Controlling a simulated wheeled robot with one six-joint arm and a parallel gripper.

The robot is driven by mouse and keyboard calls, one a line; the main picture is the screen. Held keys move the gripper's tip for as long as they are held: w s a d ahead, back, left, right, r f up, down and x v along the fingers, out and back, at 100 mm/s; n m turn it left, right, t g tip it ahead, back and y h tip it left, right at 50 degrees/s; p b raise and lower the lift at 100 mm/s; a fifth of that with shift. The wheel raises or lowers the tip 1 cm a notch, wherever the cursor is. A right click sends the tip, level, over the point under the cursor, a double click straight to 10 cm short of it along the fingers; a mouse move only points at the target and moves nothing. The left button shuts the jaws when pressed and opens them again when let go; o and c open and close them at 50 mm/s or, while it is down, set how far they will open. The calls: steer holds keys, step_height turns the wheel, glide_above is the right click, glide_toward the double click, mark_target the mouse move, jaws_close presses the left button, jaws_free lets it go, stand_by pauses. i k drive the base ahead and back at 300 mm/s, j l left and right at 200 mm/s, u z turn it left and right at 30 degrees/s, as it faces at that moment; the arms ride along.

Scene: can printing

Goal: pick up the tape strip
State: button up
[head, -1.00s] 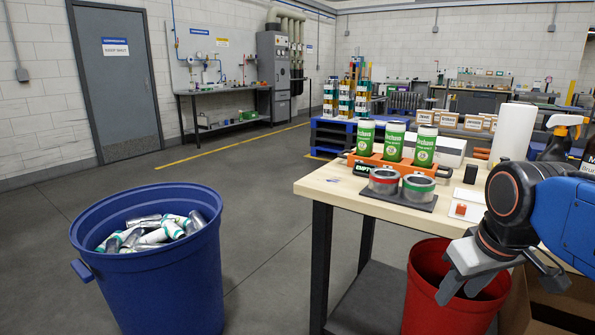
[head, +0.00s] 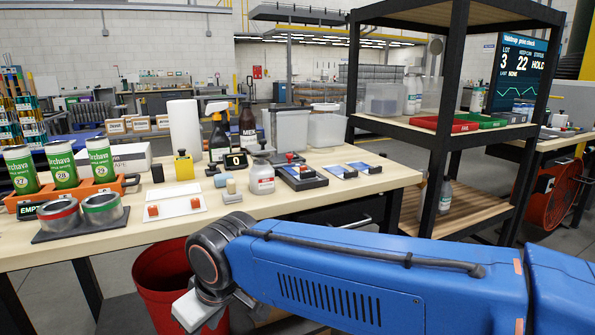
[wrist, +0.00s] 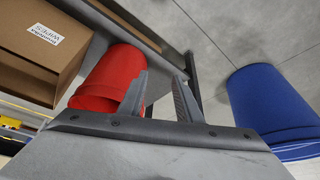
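I cannot pick out the tape strip with certainty. A white card (head: 174,207) with two small orange-red pieces (head: 153,211) lies flat near the table's front edge, but I cannot tell whether they are tape. My gripper (wrist: 161,92) is open in the wrist view, with its two fingers apart and nothing between them. In the head view my gripper (head: 200,312) hangs at the bottom, in front of the table and by the red bin (head: 160,270). The red bin also shows in the wrist view (wrist: 105,75).
A shelf rack (head: 437,140) stands right. The wrist view shows a cardboard box (wrist: 40,50) and blue bin (wrist: 268,105).

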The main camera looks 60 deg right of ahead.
mark_target(304, 167)
steer(key=z, duration=1.45)
